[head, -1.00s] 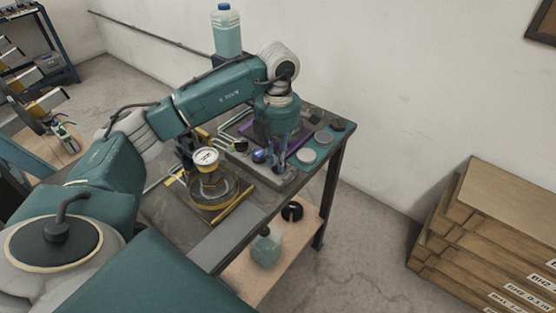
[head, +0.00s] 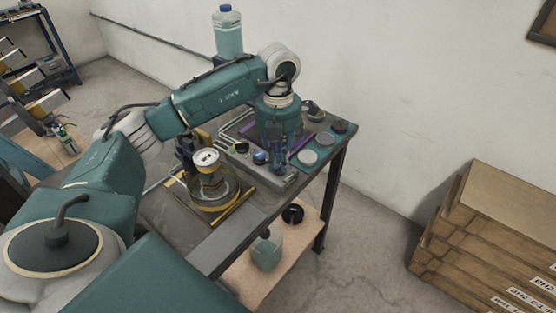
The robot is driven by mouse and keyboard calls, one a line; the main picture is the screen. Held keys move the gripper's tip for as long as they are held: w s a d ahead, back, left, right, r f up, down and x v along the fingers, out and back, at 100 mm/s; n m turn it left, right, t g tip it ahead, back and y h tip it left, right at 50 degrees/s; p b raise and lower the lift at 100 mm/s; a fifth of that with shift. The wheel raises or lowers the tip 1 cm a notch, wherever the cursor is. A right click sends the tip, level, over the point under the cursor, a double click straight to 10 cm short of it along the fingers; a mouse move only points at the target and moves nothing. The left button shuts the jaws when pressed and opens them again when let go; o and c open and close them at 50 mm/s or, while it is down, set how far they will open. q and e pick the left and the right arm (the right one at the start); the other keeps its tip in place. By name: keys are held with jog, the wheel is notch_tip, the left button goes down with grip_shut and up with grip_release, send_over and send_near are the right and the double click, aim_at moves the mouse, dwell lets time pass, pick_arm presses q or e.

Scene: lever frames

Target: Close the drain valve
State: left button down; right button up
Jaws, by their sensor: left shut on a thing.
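My left arm reaches across the workbench, and its wrist points down over a grey block (head: 272,174) with small coloured knobs. My left gripper (head: 279,160) is low at the right part of this block, dark and partly hidden under the wrist. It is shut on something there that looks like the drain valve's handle. The handle itself is mostly hidden by the fingers, so its angle cannot be read. My right gripper is not in view.
A gauge-like can (head: 206,162) stands in a round basin (head: 222,197) left of the block. Pale discs (head: 308,158) lie to the right. A blue-capped jug (head: 228,38) stands behind the arm.

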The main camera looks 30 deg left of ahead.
pick_arm(q)
jog(key=shift+w+r, duration=0.2)
jog(key=c, duration=1.8)
grip_release()
jog(key=shift+c, duration=0.2)
jog(key=shift+o, duration=0.9)
jog(key=shift+s+f, duration=0.1)
notch_tip(320, 180, up, 12)
